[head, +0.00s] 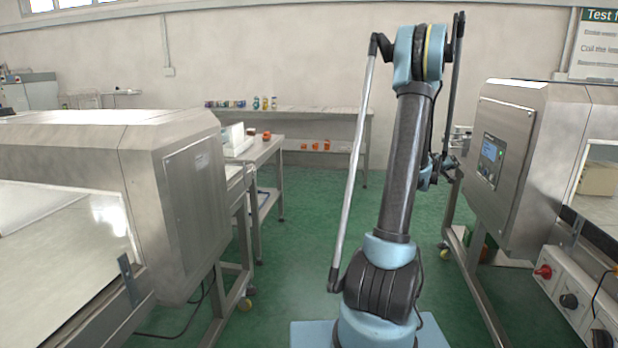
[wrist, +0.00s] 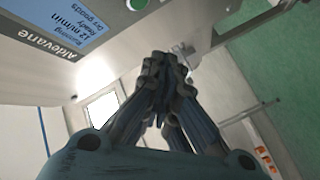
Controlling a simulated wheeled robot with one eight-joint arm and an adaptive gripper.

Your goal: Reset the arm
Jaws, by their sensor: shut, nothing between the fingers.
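My arm stands upright in the middle of the head view, with its elbow at the top and the forearm folded down on the right. My gripper (head: 447,168) hangs low, small and dark, just left of the right metal detector and partly hidden by my own arm. In the wrist view the fingers of my gripper (wrist: 163,62) come together at the tips, shut and empty. The detector's screen (wrist: 75,22) is close by in the upper left of that view.
The right metal detector (head: 510,165) stands close to the arm, with a control box (head: 572,300) below it. A left metal detector (head: 190,200) fills the left. A back table (head: 330,113) holds small coloured items. Green floor (head: 310,225) is clear between.

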